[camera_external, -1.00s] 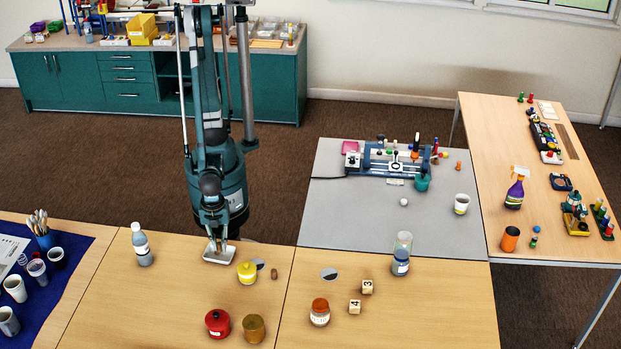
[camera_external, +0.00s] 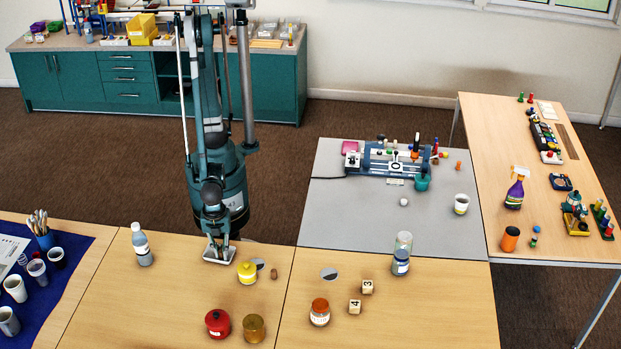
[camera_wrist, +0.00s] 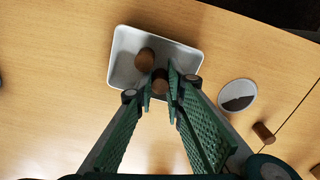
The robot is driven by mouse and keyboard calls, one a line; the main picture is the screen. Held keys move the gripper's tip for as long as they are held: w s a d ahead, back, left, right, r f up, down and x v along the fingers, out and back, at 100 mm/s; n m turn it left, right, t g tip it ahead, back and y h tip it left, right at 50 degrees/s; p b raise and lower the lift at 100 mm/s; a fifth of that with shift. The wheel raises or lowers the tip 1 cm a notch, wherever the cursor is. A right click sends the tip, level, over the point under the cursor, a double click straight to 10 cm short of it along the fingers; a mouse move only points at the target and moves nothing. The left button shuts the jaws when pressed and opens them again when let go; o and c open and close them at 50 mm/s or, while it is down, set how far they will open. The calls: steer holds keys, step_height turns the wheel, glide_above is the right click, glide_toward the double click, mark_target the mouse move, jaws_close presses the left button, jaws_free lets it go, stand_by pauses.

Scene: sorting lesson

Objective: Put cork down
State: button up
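A small white tray (camera_wrist: 124,38) lies on the wooden table; the external view also shows it (camera_external: 219,256). In the wrist view, one brown cork (camera_wrist: 145,56) is in the tray, clear of the fingers. A second cork (camera_wrist: 160,80) is between my fingertips, over or in the tray's near part. My gripper (camera_wrist: 161,88) points down at the tray, its fingers apart on either side of this cork. I cannot tell whether the cork touches the tray floor. A third cork (camera_wrist: 264,132) lies on the table; it also shows in the external view (camera_external: 274,273).
A grey and white disc (camera_wrist: 237,95) lies right of the tray. A yellow jar (camera_external: 247,273) stands close to the tray's right. Red (camera_external: 217,323) and amber (camera_external: 253,328) jars stand nearer the camera. A grey bottle (camera_external: 141,244) stands left. Table between bottle and red jar is clear.

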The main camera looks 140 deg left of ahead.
mark_target(221, 251)
steer(key=o, duration=0.3)
steer(key=shift+r, duration=0.15)
steer(key=shift+r+p, duration=1.85)
steer(key=shift+r, duration=4.15)
steer(key=shift+s+a+r+n+t, duration=0.65)
steer(key=shift+a+r+n+t, duration=0.5)
steer(key=shift+a+r, duration=2.5)
steer(key=shift+s+a+r+n+t, duration=0.65)
steer(key=shift+a+r+n+t, duration=0.5)
steer(key=shift+a+r, duration=2.5)
steer(key=shift+s+a+r+n+t, duration=0.9)
steer(key=shift+a+r, duration=1.3)
steer(key=shift+a, duration=2.85)
